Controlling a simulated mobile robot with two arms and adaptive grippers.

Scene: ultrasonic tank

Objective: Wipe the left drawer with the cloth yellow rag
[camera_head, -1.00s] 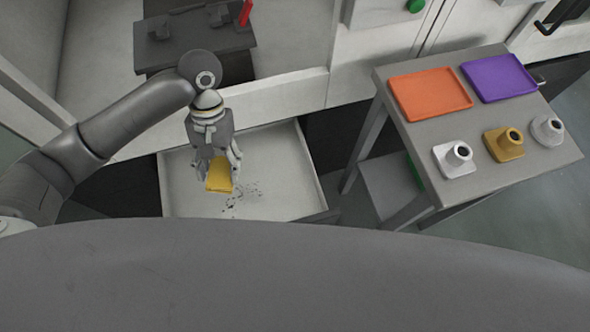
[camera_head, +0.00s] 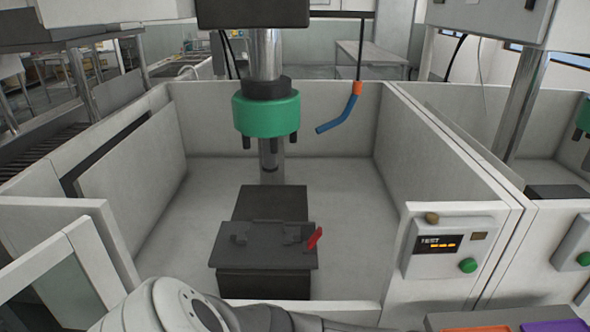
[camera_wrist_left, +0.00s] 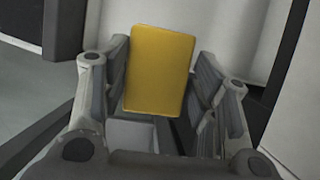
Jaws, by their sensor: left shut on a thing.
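In the left wrist view the yellow rag (camera_wrist_left: 158,72) is a flat yellow rectangle standing up between the fingers of my left gripper (camera_wrist_left: 163,62). The gripper is shut on it. White panels show behind the rag, but I cannot tell whether they belong to the drawer or whether the rag touches anything. The left drawer does not show in the head view now. My left gripper is also out of the head view; only part of my arm shows at its bottom edge. My right gripper is in neither view.
The head view shows a white-walled tank bay with a dark fixture (camera_head: 262,245) with a red handle, below a green machine head (camera_head: 266,113). A control box (camera_head: 446,247) is on the right. Edges of the orange tray (camera_head: 487,329) and purple tray (camera_head: 556,326) show at bottom right.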

